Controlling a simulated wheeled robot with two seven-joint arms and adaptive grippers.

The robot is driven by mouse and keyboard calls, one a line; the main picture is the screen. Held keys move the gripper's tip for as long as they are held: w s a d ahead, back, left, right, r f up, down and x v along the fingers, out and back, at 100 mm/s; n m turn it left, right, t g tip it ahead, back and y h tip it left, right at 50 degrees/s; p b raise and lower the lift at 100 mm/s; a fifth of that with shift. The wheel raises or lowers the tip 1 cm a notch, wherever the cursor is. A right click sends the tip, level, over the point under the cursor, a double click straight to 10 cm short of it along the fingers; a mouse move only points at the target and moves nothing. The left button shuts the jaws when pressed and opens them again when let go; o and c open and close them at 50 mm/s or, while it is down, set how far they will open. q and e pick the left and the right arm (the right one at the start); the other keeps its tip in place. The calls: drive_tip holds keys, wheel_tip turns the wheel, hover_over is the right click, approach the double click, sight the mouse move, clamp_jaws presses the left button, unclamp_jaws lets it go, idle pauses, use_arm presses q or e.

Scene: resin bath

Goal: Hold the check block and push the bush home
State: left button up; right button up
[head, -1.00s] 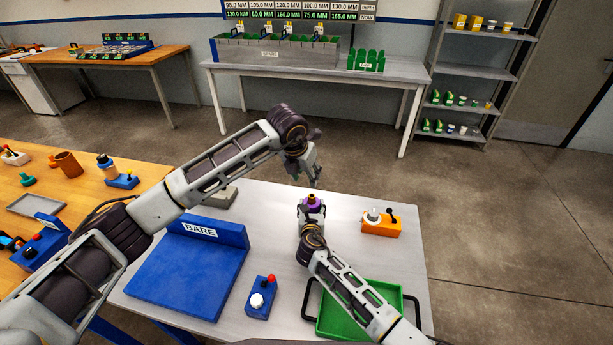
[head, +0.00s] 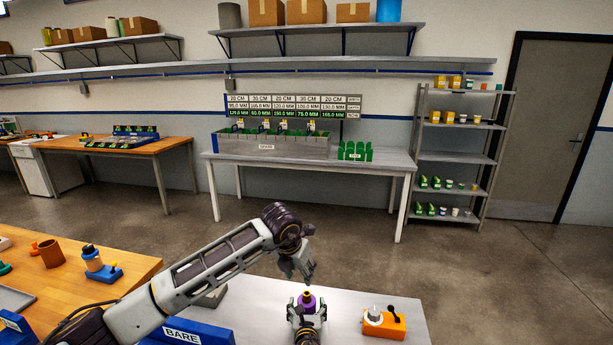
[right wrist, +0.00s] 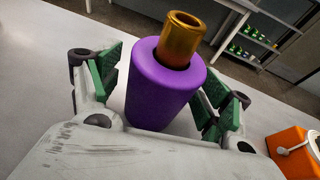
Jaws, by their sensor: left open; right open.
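The purple check block (head: 306,305) is a round cylinder standing on the grey table, and it also fills the middle of the right wrist view (right wrist: 160,95). A brass bush (right wrist: 181,40) sits in its top bore, with a good length standing out above the rim. The bush looks slightly tilted. My right gripper (head: 308,312) is open, its green-padded fingers on either side of the block, with gaps showing. My left gripper (head: 309,280) is open and empty, above and just behind the bush, pointing down. Whether it touches the bush is not clear.
An orange fixture (head: 384,325) with a metal post and black lever stands right of the block. The blue BARE stand (head: 190,336) is at the left front. A wooden bench (head: 135,272) lies further left. The table between block and orange fixture is clear.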

drive_tip(key=shift+s, duration=0.15)
drive_tip(key=shift+v, duration=5.85)
